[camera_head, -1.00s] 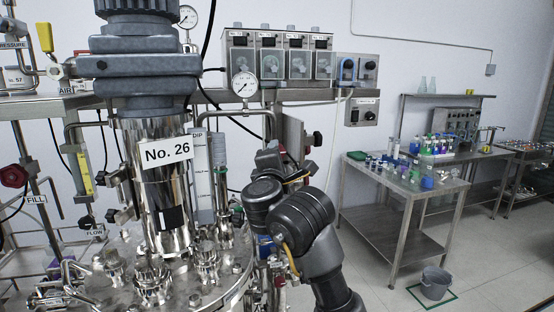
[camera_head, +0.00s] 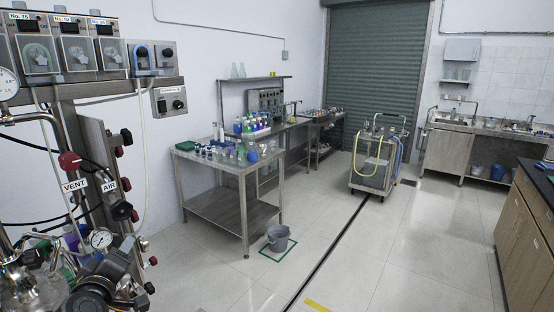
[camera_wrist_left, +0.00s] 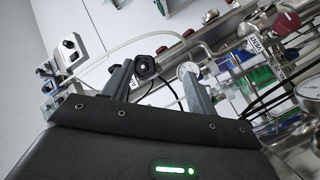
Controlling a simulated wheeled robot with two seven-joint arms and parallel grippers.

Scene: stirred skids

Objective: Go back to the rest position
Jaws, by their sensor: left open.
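My left gripper (camera_wrist_left: 158,84) shows in the left wrist view with its two grey fingers apart and nothing between them. Behind the fingers are pipes, a gauge and the labelled valves of the skid. In the head view, dark rounded parts, seemingly of my left arm, are at the bottom left corner in front of the skid's fittings; the fingers cannot be made out there. My right gripper is in neither view.
The skid's red valve knob (camera_head: 70,160) and small gauge (camera_head: 100,239) crowd the left. A steel table (camera_head: 243,180) with bottles, a grey bucket (camera_head: 278,238) and a cart (camera_head: 378,160) stand beyond. A dark-topped counter (camera_head: 535,205) is at right. The middle floor is open.

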